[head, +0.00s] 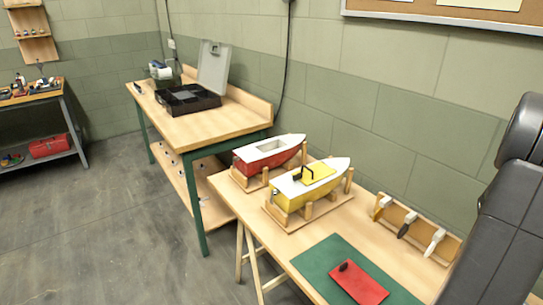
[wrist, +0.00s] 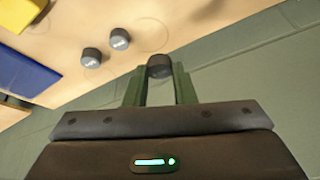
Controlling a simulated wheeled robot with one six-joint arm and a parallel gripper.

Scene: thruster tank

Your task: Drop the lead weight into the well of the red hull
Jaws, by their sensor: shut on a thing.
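The red hull (head: 268,153) sits on a wooden cradle on the near bench, with a white deck and an open rectangular well (head: 271,146). My gripper (wrist: 159,74) shows only in the wrist view, its two fingers shut on a dark grey round weight (wrist: 159,60) at their tips. The held weight appears close to a pale wooden surface; whether it touches that surface I cannot tell. The hull is not clearly identifiable in the wrist view. My arm covers the right side of the head view and my gripper is out of that picture.
A yellow hull (head: 301,192) with a handled yellow cover stands just in front of the red one. Similar dark weights (wrist: 119,39) stand near the held one, beside blue (wrist: 25,74) and yellow blocks. A green mat (head: 321,255) bears a red plate (head: 359,283). A rack (head: 415,225) stands along the wall.

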